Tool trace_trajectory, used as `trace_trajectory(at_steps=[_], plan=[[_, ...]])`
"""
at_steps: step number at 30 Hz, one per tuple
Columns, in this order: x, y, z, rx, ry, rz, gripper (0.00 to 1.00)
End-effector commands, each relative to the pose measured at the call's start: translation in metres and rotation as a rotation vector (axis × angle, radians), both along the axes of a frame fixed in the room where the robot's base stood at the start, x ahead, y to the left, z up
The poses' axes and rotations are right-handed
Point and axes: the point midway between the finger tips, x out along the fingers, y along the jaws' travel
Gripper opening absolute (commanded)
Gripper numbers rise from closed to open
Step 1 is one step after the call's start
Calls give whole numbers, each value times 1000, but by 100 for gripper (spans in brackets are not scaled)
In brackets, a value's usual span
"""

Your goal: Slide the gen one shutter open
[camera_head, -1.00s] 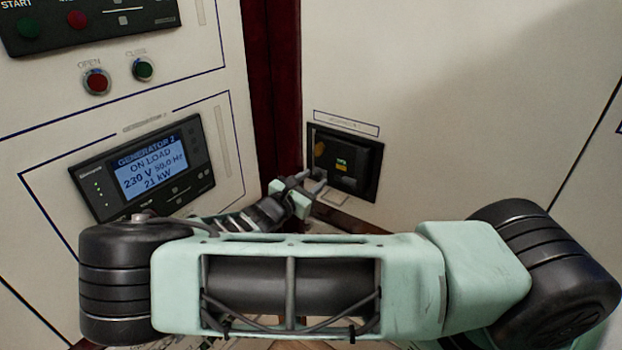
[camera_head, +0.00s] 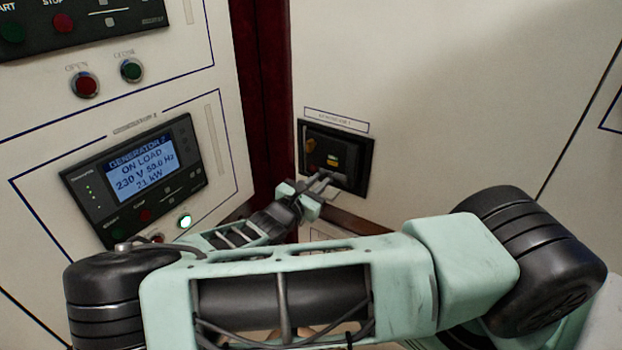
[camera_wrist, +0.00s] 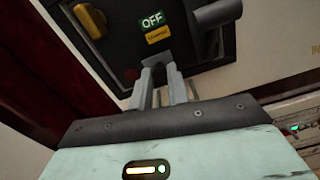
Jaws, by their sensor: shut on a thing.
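The generator 1 breaker unit (camera_head: 358,177) is a dark recessed box on the right-hand cabinet wall, under a small label plate. In the wrist view it shows a yellow knob (camera_wrist: 90,20), a green OFF label (camera_wrist: 152,19) and a yellow label (camera_wrist: 158,36). My gripper (camera_head: 328,184) reaches the lower part of this unit. In the wrist view my gripper (camera_wrist: 158,72) has its fingers close together just below the labels. They are shut on a small part that I take to be the shutter's tab; the fingertips mostly hide it.
A red OPEN button (camera_head: 85,85) and a green CLOSE button (camera_head: 131,70) are above. A dark red post (camera_head: 262,100) stands between the cabinets.

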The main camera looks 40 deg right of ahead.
Motion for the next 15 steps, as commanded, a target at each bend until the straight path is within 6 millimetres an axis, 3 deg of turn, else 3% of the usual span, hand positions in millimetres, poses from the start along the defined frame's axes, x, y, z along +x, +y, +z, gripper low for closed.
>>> trace_trajectory(at_steps=[5, 6, 8, 15], plan=[[-3, -1, -2, 1, 1, -8, 0], [-3, -1, -2, 1, 1, -8, 28], [-3, -1, -2, 1, 1, -8, 40], [-2, -1, -1, 1, 0, -6, 40]])
